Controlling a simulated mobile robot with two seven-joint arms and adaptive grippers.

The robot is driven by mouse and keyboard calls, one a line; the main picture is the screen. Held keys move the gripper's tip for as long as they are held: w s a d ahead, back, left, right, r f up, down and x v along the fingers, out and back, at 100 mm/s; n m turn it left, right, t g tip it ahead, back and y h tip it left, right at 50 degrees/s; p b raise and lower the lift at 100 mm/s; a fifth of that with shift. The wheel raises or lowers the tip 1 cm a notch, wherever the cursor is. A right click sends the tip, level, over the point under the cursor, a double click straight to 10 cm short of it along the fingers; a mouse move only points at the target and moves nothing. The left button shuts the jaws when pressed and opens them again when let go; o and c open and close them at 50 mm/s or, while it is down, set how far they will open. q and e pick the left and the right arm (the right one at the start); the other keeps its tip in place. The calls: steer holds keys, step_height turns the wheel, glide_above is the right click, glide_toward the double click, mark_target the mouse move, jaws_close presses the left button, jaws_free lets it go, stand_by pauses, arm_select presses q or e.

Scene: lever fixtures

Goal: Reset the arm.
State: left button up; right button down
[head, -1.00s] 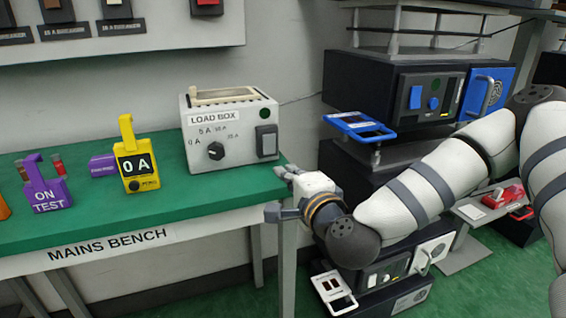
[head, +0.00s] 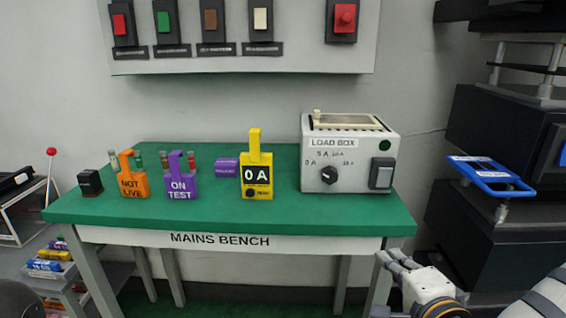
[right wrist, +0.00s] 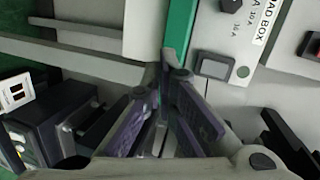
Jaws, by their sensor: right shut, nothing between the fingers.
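My right gripper (head: 392,262) is at the lower right of the head view, beside and just below the right front corner of the green bench top (head: 290,215). It is shut and empty. In the right wrist view its fingers (right wrist: 172,62) are together, with the green bench edge (right wrist: 178,35) and the load box (right wrist: 235,45) beyond them. The load box (head: 345,175) stands on the right end of the bench, its dial near 0 A. My left gripper is not in view.
On the bench stand a yellow 0 A meter (head: 257,178), a purple ON TEST tester (head: 181,180) and an orange NOT LIVE tester (head: 132,180). A switch panel (head: 290,62) hangs above. Black equipment with a blue handle (head: 493,178) stands at the right.

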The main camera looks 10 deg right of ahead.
steer(key=s+a+f+n+g+y, duration=0.1)
steer(key=s+a+f+n+g, duration=0.2)
steer(key=s+f, duration=0.25)
steer(key=s+a+f+n+g+y+p, duration=0.1)
steer(key=s+a+f+n+g+y, duration=0.1)
steer(key=s+a+f+n+g, duration=0.25)
steer(key=s+a+f+n+g+y, duration=0.1)
steer(key=s+f+n, duration=0.2)
steer(key=s+f, duration=0.4)
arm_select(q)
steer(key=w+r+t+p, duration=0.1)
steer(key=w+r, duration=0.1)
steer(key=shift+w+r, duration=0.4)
arm_select(e)
steer(key=s+d+f+n+g+h, duration=0.1)
steer(key=s+d+f+n+g, duration=0.1)
steer(key=s, duration=0.8)
steer(key=s+d+f+n+g+h, duration=0.1)
steer(key=s+f+n+g, duration=0.3)
steer(key=s, duration=0.6)
steer(key=d+n+g, duration=0.1)
steer(key=g, duration=0.1)
steer(key=shift+f+g, duration=0.15)
steer(key=shift+g, duration=0.2)
